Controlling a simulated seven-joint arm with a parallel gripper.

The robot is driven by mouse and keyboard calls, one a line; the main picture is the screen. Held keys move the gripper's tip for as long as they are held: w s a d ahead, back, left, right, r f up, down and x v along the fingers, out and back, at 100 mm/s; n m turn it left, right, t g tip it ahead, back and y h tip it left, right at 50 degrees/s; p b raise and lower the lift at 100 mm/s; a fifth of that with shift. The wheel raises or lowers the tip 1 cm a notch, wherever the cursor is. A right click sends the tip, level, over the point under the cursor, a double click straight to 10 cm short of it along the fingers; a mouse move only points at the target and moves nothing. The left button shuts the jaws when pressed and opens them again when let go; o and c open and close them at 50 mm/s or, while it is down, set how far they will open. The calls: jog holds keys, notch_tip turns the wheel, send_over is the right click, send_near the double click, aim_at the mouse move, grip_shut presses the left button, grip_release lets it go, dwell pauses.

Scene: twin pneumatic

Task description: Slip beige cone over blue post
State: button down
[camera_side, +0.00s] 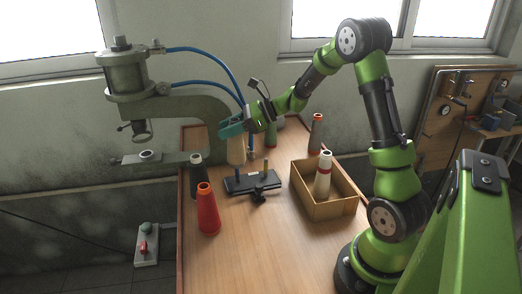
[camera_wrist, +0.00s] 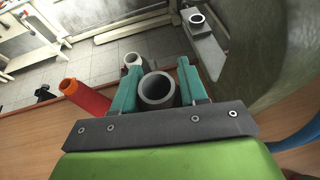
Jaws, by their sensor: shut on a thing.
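My gripper (camera_side: 232,128), with teal fingers, is shut on the beige cone (camera_side: 236,153) near its top. The cone hangs about upright behind the dark twin-post stand (camera_side: 253,183). In the wrist view the round open top of the cone (camera_wrist: 157,89) sits between the two teal fingers (camera_wrist: 158,88). The stand has a short tan-looking post (camera_side: 265,166) at its right and another short post (camera_side: 238,172) at its left. I cannot tell which post is blue. Whether the cone's lower end is above or behind the stand is also unclear.
A red cone (camera_side: 208,210) and a dark cone (camera_side: 196,177) stand at the table's left. A press (camera_side: 190,110) overhangs the left. The front table is clear.

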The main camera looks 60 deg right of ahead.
aim_at(230, 147)
jog(key=shift+f, duration=3.25)
jog(key=c, duration=0.5)
grip_release()
jog(key=v, duration=1.7)
jog(key=shift+r, duration=0.1)
jog(key=s+a+n+g+h, duration=0.3)
jog(key=s+a+n+g, duration=0.35)
jog(key=a+n, duration=0.5)
jog(key=s+a+r+n+t+h, duration=0.1)
jog(key=a+r+n, duration=0.1)
jog(key=a+n, duration=0.2)
jog(key=s+a+r+n+t+h, duration=0.1)
jog(key=s+a+r+n, duration=0.1)
jog(key=a+n, duration=0.2)
jog(key=s+a+r+n+t+h, duration=0.1)
jog(key=a+r+n, duration=0.2)
jog(key=a+n, duration=0.1)
jog(key=shift+s+a+n, duration=0.15)
jog(key=shift+a+n, duration=0.15)
jog(key=shift+n, duration=0.25)
